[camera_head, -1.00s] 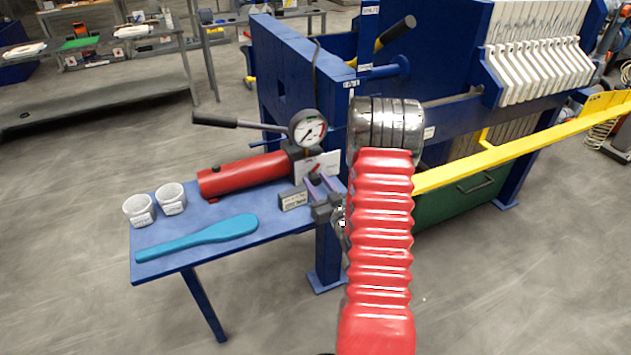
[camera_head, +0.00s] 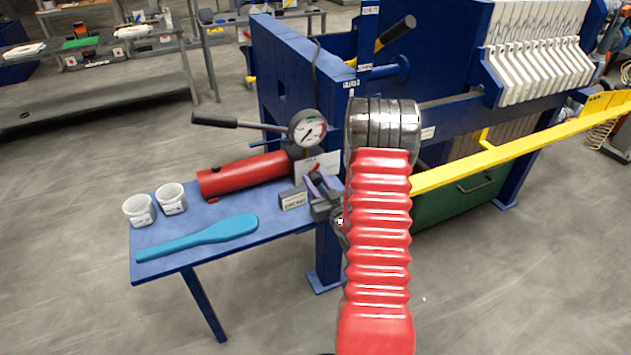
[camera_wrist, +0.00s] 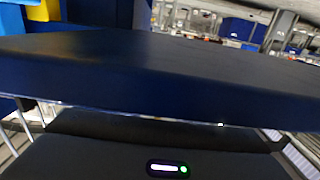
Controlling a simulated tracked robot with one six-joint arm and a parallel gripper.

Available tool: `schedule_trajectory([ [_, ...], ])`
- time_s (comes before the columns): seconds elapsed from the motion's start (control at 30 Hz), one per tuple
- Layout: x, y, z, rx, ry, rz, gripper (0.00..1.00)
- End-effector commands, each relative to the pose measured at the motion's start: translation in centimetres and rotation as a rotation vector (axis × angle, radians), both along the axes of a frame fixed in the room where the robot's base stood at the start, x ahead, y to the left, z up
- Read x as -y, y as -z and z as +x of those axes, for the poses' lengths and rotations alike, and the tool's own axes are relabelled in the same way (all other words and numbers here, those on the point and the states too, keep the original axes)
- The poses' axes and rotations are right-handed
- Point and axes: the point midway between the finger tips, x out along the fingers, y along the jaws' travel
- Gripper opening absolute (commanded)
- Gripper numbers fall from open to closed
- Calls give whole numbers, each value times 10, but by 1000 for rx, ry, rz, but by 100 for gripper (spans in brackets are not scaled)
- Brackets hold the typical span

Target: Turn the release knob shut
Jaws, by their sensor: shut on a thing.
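The release knob (camera_head: 313,169) is a small red piece in front of the pump's white card, at the right end of the blue side table. In the wrist view a dark blue surface fills the middle, and neither the knob nor the fingertips can be made out.
The blue table (camera_head: 170,252) holds two white cups (camera_head: 139,210), a turquoise paddle (camera_head: 205,236) and a small grey labelled block (camera_head: 293,199). A black pump handle (camera_head: 215,120) sticks out left of the gauge. The blue press frame (camera_head: 325,95) stands close behind. Floor at left is clear.

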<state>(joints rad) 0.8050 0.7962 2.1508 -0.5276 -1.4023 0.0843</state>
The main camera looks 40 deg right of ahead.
Motion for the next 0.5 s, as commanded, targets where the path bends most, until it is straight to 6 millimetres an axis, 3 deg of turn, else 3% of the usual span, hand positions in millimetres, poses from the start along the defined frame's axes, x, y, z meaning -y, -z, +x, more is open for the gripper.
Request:
schedule_trajectory([
  [0.5,0,0,0,-34,-1,-114,7],
])
